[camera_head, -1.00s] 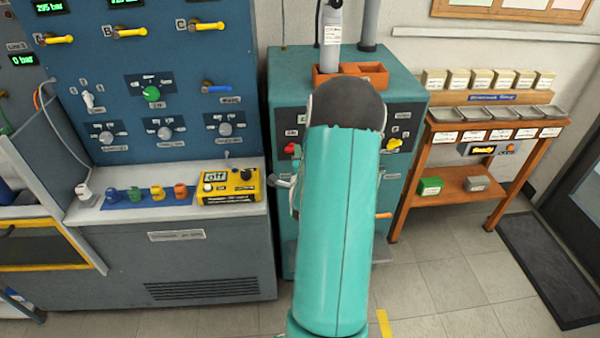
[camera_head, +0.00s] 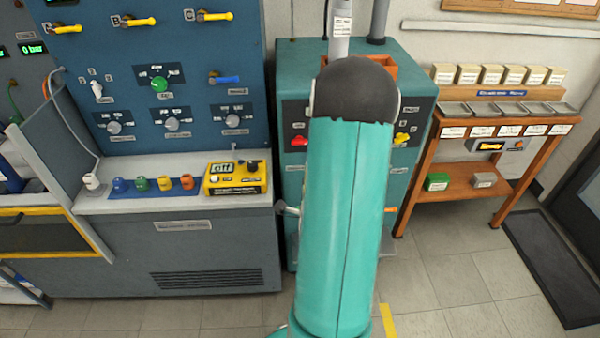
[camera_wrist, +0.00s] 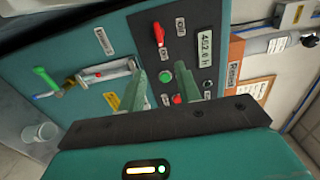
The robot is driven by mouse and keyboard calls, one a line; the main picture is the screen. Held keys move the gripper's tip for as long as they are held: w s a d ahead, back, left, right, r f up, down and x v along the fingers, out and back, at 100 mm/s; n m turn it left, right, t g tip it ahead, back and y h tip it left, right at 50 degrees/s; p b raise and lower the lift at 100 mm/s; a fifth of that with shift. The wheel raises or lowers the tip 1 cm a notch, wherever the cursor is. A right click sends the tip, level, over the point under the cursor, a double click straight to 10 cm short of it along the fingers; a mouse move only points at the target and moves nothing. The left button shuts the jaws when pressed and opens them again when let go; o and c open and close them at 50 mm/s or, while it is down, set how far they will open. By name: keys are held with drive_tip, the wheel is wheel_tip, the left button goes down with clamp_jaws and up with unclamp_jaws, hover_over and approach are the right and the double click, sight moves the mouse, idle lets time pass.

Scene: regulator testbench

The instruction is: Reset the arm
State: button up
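My turquoise arm (camera_head: 345,225) with its black joint (camera_head: 358,88) rises through the middle of the head view, in front of the teal cabinet (camera_head: 410,75). It hides much of the cabinet's front. My gripper is hidden in the head view. In the wrist view my gripper (camera_wrist: 160,74) shows two greenish fingers held apart, with nothing seen between them. They point toward a teal cabinet front with a dark panel that bears a green button (camera_wrist: 165,76), a red switch (camera_wrist: 158,35) and a lit display (camera_wrist: 206,47). Whether the fingertips touch the panel cannot be told.
A blue testbench (camera_head: 170,60) with valves and knobs stands at left, with a yellow device (camera_head: 236,178) on its ledge. A wooden shelf table (camera_head: 480,185) with boxes and trays stands at right. A dark mat (camera_head: 555,265) lies on the tiled floor. Floor between looks clear.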

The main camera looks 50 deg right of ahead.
drive_tip(key=shift+w, duration=0.1)
drive_tip(key=w+a+r+n+g+y, duration=0.1)
drive_tip(key=w+a+r+n+y, duration=0.35)
drive_tip(key=w+a+n, duration=0.35)
drive_tip(key=w+a+r+n+y, duration=0.35)
drive_tip(key=a+r+n, duration=0.2)
drive_tip(key=a, duration=0.45)
drive_tip(key=s+a+r+n+g+y, duration=0.2)
drive_tip(key=s+a+r+n, duration=0.1)
drive_tip(key=s+a+n, duration=0.4)
drive_tip(key=s+a+r+n+g+y, duration=0.3)
drive_tip(key=s+a+n, duration=0.4)
drive_tip(key=a, duration=0.6)
drive_tip(key=shift+s+a+r+y, duration=0.3)
drive_tip(key=shift+s+a+r, duration=0.1)
drive_tip(key=shift+s+r, duration=0.3)
drive_tip(key=shift+d, duration=0.2)
